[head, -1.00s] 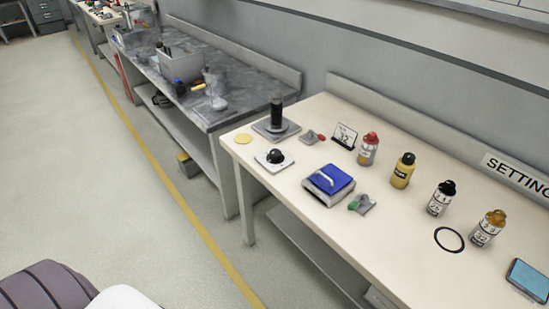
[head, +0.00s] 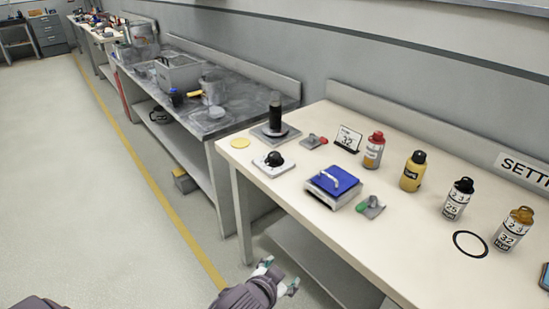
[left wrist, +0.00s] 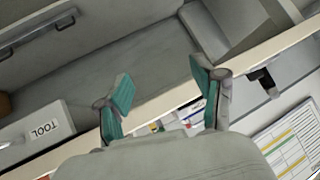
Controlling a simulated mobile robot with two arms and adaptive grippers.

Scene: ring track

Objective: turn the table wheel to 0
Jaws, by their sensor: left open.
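No plainly marked wheel shows. A round black knob on a white plate (head: 274,160) sits near the left end of the cream table (head: 420,250). Behind it a black cylinder (head: 275,112) stands upright on a grey square base. Any scale or number on either is too small to read. My left gripper (head: 279,276) is open and empty, low in front of the table's front edge and apart from both. In the left wrist view its teal fingers (left wrist: 160,84) are spread with nothing between them. My right gripper is not in view.
A grey bench (head: 235,115) stands beyond. The floor at left is clear.

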